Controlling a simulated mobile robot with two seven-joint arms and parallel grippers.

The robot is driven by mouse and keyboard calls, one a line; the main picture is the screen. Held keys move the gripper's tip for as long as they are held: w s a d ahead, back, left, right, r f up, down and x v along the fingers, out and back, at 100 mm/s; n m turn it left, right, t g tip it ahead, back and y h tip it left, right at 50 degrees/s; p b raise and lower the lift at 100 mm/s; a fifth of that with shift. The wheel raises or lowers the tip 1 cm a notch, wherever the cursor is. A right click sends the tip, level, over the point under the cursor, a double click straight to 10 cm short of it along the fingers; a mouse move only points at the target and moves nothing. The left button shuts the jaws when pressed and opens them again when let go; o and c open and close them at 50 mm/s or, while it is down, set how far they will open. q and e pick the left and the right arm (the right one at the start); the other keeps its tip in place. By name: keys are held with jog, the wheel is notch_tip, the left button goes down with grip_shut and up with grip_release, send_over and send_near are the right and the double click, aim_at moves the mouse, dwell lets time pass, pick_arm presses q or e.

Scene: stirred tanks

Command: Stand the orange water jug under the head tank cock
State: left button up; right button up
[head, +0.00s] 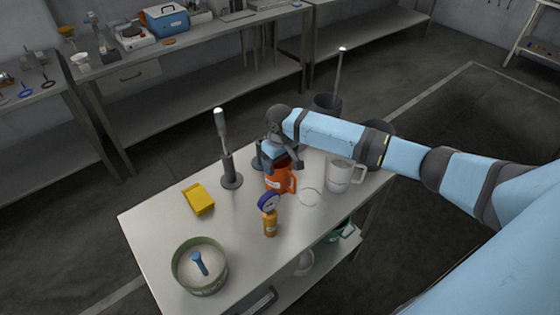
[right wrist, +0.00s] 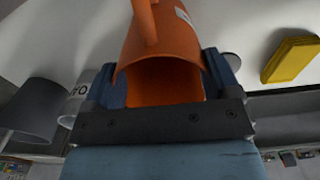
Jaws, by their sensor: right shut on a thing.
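The orange water jug (head: 283,182) is upright, or nearly so, over the middle of the steel table, its handle toward the right. My right gripper (head: 283,160) reaches it from above and is shut on it. In the right wrist view the jug (right wrist: 160,45) sits between the two fingers of the gripper (right wrist: 165,88), with its open mouth toward the camera. I cannot tell whether its base touches the table. I cannot make out a head tank or its cock in these views. My left gripper is not in view.
On the table (head: 150,222) are a white jug (head: 342,176), a round clear outline, an orange item with a blue gauge (head: 269,216), a yellow block (head: 198,199), a dark post (head: 230,172) and a green tub (head: 180,279) of pale powder. The table's left front is partly clear.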

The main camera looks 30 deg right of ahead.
jog(key=o, duration=1.1)
jog(key=shift+f, duration=0.1)
jog(key=shift+c, duration=0.2)
